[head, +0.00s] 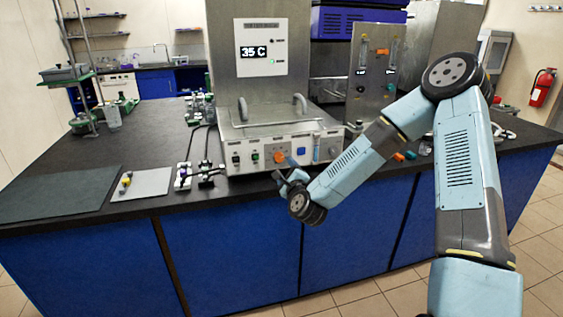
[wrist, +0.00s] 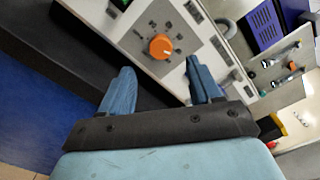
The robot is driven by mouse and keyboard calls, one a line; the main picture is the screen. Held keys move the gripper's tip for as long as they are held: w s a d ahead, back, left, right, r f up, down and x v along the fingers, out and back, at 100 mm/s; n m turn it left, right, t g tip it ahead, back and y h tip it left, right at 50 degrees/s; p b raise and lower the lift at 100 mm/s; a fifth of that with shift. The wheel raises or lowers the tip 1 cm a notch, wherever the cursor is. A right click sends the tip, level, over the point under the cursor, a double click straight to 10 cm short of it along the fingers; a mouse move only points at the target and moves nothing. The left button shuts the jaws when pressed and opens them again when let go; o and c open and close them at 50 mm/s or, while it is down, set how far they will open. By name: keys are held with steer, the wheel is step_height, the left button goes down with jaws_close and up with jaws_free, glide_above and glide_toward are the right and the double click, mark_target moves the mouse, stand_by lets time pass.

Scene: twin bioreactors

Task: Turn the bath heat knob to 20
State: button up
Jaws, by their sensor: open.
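The orange heat knob (head: 280,156) sits on the front panel of the grey bath unit (head: 250,133). In the wrist view the knob (wrist: 161,47) shows a small pale mark, and dark scale marks ring it on the panel; the numbers are too small to read. My gripper (wrist: 158,82) is open and empty. Its two blue fingers lie to either side of the knob's line, with the knob beyond the tips and apart from them. In the head view my gripper (head: 287,174) is just in front of and below the knob.
A display (head: 261,47) above the bath reads 35 C. Several buttons and switches flank the knob, with a blue-white fitting (head: 317,150) to its right. Small valves (head: 195,175) stand left of the bath on the black bench (head: 150,150). A panel with gauges (head: 376,70) stands behind right.

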mark_target(280, 159)
steer(key=x, duration=0.7)
steer(key=shift+w, duration=0.15)
steer(key=shift+c, duration=0.4)
steer(key=shift+f, duration=0.1)
steer(key=c, duration=1)
steer(key=shift+o, duration=0.2)
